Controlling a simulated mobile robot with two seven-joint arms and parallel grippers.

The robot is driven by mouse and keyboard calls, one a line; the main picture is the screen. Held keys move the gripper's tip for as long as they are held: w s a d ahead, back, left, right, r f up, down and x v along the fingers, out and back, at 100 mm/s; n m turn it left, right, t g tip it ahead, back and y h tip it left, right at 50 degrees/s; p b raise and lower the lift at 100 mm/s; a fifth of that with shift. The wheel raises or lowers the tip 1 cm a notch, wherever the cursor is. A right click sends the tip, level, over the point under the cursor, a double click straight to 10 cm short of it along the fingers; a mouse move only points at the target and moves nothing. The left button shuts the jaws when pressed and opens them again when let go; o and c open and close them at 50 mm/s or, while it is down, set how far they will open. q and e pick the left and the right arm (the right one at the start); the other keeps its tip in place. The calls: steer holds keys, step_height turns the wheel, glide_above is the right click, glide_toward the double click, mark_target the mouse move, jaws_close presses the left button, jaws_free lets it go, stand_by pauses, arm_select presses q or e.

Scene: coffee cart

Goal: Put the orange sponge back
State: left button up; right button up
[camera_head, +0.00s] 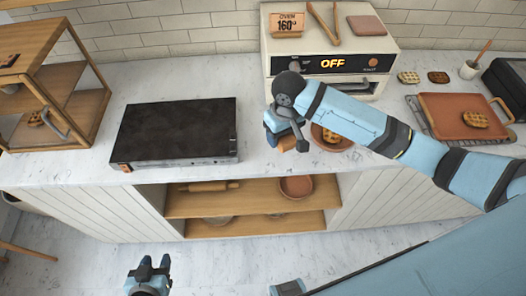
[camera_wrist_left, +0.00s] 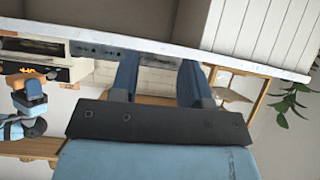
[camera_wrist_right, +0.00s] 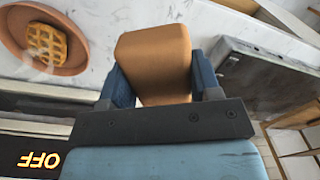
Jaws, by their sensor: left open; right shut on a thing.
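The orange sponge (camera_wrist_right: 153,62) is between the two blue fingers of my right gripper (camera_wrist_right: 155,85), which is shut on it. In the head view my right gripper (camera_head: 284,132) is over the counter near its front, between the black griddle and the terracotta plate. Only a small orange part of the sponge (camera_head: 289,144) shows there below the fingers. I cannot tell whether the sponge touches the counter. My left gripper (camera_head: 150,274) is open and empty, low in front of the cart; its spread fingers show in the left wrist view (camera_wrist_left: 160,80).
The black griddle (camera_head: 180,130) lies left of my right gripper. A terracotta plate (camera_head: 346,145) with a waffle is just right of it, partly behind my arm. The oven (camera_head: 285,65) stands behind, reading OFF. A wooden cabinet (camera_head: 92,100) stands left. Some bare counter (camera_head: 255,170) lies right of the griddle.

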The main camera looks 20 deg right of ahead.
steer(key=w+a+r+n+b, duration=0.4)
steer(key=w+r, duration=0.3)
steer(key=p, duration=0.1)
glide_above(260, 149)
step_height(260, 149, down, 15)
steer(key=shift+f, duration=2)
steer(key=shift+f, duration=0.15)
steer(key=o, duration=0.9)
